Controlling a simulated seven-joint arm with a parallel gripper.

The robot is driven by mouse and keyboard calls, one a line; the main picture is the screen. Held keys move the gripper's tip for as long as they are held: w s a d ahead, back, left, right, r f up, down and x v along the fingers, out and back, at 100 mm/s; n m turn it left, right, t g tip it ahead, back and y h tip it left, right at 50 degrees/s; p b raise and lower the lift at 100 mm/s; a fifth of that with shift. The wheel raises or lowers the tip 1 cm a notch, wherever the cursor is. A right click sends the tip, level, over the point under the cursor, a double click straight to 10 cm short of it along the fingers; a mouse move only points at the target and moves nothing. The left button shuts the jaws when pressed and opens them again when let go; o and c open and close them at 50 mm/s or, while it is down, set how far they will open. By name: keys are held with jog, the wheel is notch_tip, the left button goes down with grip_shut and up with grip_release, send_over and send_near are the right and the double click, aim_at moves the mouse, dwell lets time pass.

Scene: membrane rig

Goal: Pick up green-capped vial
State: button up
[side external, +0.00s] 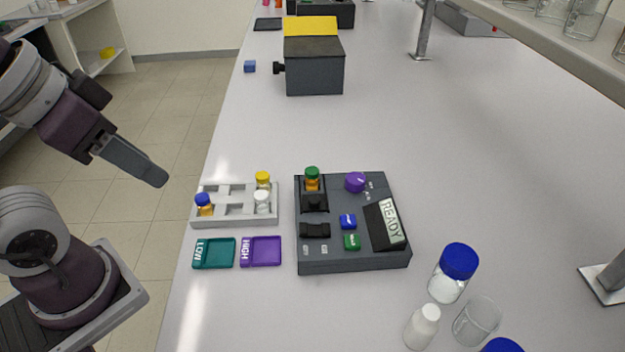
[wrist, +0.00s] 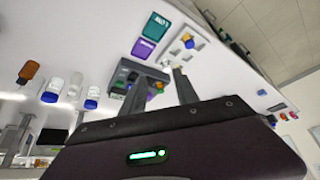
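The green-capped vial (side external: 312,179) holds orange liquid and stands upright in a slot at the back left of the dark device (side external: 345,262). My gripper (side external: 155,178) is in the air to the left, well apart from the vial and short of the white rack. In the wrist view my gripper (wrist: 160,78) has its two fingers apart with nothing held between them. The device (wrist: 122,76) shows partly behind a finger there, with a small green and orange spot that may be the vial.
A white rack (side external: 236,219) holds blue-, yellow- and white-capped vials left of the device. Teal LOW (side external: 214,254) and purple HIGH (side external: 261,252) trays lie in front. Bottles and a beaker (side external: 477,322) stand front right. A dark box (side external: 315,75) stands behind; the bench between is clear.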

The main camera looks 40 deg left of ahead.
dwell(0.4)
jog(key=o, duration=0.3)
jog(key=shift+o, duration=0.2)
jog(key=shift+d, duration=0.1)
jog(key=w+d+f+n+g+h, duration=0.2)
jog(key=d+n+g+h, duration=0.1)
jog(key=d, duration=0.1)
jog(key=n+t+h, duration=0.5)
jog(key=n+h, duration=0.4)
jog(key=n, duration=1.2)
send_over(324, 186)
jog(key=s+a, duration=0.4)
jog(key=a, duration=0.1)
notch_tip(324, 186, down, 13)
jog(key=shift+w+d+r, duration=0.1)
jog(key=shift+w, duration=0.05)
jog(key=shift+n+y, duration=0.4)
jog(key=x, duration=0.4)
jog(key=f+x, duration=0.1)
jog(key=x, duration=0.2)
jog(key=shift+w+a+f, duration=0.1)
jog(key=shift+a, duration=0.2)
